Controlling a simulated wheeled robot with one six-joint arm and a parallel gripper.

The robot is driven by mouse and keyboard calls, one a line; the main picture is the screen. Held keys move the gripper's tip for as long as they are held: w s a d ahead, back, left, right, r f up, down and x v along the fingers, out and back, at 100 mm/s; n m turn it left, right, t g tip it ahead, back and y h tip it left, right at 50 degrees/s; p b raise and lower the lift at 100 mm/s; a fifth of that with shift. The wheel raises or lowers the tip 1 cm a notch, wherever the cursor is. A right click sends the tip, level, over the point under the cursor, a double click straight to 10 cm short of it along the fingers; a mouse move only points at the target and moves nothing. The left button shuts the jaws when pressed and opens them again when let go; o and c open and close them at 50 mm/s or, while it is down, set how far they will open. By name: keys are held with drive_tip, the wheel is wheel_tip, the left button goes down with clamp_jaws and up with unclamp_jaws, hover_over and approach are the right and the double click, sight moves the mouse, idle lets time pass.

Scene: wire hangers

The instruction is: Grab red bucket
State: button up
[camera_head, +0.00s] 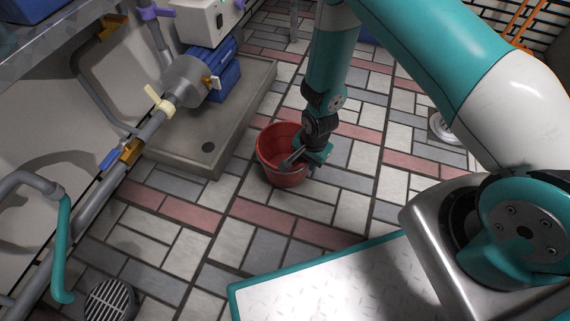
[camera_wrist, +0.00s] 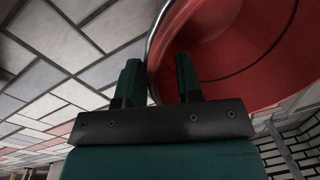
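The red bucket (camera_head: 274,170) stands upright on the tiled floor, beside a low grey basin. My gripper (camera_head: 294,158) is at the bucket's right side, by its rim. In the wrist view, the bucket (camera_wrist: 245,50) fills the upper right, with a thin grey metal edge along its rim. My gripper's two dark green fingers (camera_wrist: 158,78) are apart. One finger is over the bucket's inside and the other is outside, with the rim between them. The fingertips' exact depth at the rim is hard to tell.
The grey basin (camera_head: 235,112) with a blue pump (camera_head: 222,80) and pipes is left of the bucket. A round floor drain (camera_head: 110,300) is at the lower left. My white base platform is in front. The tiled floor around the bucket is mostly clear.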

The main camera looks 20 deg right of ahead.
wheel_tip(320, 180, down, 2)
drive_tip(key=shift+w+a+b, duration=0.1)
drive_tip(key=shift+b, duration=0.2)
drive_tip(key=shift+r, duration=0.1)
clamp_jaws()
